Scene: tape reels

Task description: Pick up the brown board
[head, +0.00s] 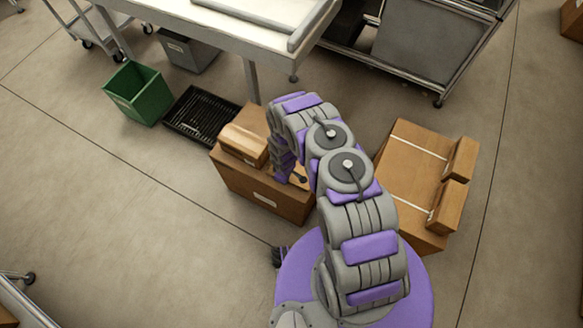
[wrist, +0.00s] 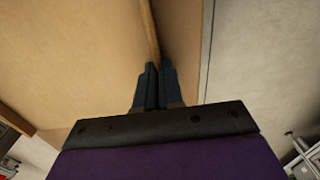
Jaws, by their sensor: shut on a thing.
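The brown board (wrist: 153,32) shows in the wrist view as a thin upright edge running up from between my fingertips. My gripper (wrist: 157,72) is shut on this edge, with one dark finger on each side. A wide tan face fills the left of that view; I cannot tell how much of it is the board and how much is box. In the head view my gripper (head: 291,178) is low over the open-looking top of a cardboard box (head: 262,190), mostly hidden by my arm. The board cannot be made out clearly there.
A small carton (head: 243,146) sits on the box's left part. More cartons (head: 412,170) stand to the right of my arm. A black crate (head: 201,114), a green bin (head: 138,93) and a white-topped table (head: 240,30) are behind.

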